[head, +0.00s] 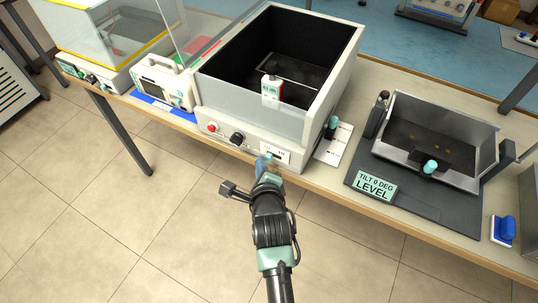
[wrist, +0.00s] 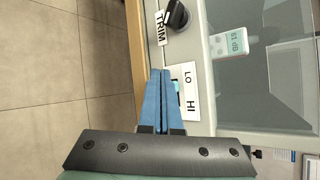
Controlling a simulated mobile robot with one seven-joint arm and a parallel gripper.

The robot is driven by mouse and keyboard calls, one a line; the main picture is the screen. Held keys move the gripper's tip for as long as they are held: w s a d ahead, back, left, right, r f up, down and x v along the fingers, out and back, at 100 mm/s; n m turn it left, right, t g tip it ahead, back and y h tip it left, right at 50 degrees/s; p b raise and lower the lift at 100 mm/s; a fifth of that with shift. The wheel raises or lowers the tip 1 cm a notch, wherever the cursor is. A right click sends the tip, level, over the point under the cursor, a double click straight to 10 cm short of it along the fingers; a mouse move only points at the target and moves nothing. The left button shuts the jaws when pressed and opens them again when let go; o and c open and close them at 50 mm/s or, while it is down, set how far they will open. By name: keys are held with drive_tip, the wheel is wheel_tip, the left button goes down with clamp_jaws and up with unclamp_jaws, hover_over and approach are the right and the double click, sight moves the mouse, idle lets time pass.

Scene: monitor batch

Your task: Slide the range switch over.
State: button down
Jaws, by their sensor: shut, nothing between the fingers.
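The range switch is a small teal slider (wrist: 176,87) on a white plate (wrist: 190,98) marked LO and HI. In the head view the plate (head: 281,155) is on the front panel of the grey box. My gripper (wrist: 161,73) has blue fingers, shut and empty, with the tips right beside the slider. The fingers partly hide the slider, so I cannot tell whether they touch it or exactly where it sits between LO and HI. In the head view my gripper (head: 264,160) is in front of the panel.
A black TRIM knob (wrist: 177,15) is near the switch; the head view also shows a red button (head: 212,126) on the panel. A tilt tray (head: 440,112) stands to the right. The floor in front is clear.

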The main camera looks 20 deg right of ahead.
drive_tip(key=shift+s+d+p, duration=0.3)
drive_tip(key=shift+s+d, duration=0.25)
drive_tip(key=shift+s, duration=0.1)
drive_tip(key=shift+w+a, duration=0.2)
drive_tip(key=shift+w, duration=0.05)
idle(0.3)
drive_tip(key=s+a+p, duration=0.1)
drive_tip(key=s+a, duration=0.1)
drive_tip(key=s+a+p, duration=0.1)
drive_tip(key=a, duration=0.1)
drive_tip(key=shift+s+a+f, duration=0.2)
drive_tip(key=shift+s+a, duration=0.15)
idle(0.5)
